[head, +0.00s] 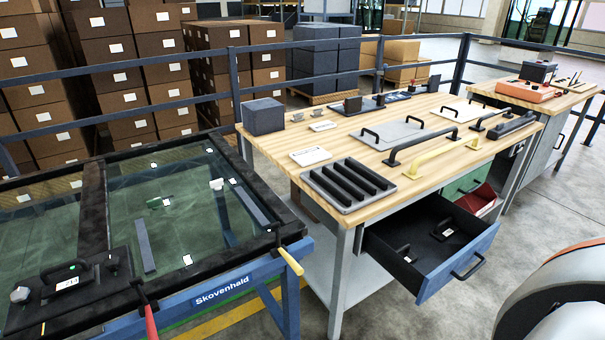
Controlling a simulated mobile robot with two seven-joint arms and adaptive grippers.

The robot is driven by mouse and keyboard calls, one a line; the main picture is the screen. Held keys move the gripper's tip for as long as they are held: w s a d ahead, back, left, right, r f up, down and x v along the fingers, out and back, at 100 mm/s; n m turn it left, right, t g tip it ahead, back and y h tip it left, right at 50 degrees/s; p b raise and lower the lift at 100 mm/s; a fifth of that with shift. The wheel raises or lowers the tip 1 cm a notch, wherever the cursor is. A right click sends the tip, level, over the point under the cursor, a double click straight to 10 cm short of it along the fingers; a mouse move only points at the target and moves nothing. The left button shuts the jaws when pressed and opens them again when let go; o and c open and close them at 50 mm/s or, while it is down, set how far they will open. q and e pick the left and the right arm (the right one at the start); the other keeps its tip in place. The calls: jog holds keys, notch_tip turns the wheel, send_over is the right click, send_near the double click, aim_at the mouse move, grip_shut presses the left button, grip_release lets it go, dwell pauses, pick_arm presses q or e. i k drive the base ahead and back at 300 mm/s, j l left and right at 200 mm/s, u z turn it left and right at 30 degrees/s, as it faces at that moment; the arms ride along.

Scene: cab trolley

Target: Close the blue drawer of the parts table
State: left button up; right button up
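The parts table (440,150) has a light wooden top and grey legs, right of the middle in the head view. Its blue drawer (452,272) is pulled well out at the front. The drawer's blue front carries a dark bar handle (468,266). Its dark inside (415,235) holds a few black handle-like parts with white labels. Neither of my grippers is in view, and nothing is seen touching the drawer.
A red bin or drawer (478,199) and a green drawer front (466,183) are beside the blue drawer. A blue-framed glass panel stand (222,289) stands at left. Several handles lie on the tabletop. Concrete floor (520,225) is clear right of the drawer. My own rounded part fills the lower right.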

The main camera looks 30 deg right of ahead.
aim_at(437, 263)
jog(key=z, duration=2.1)
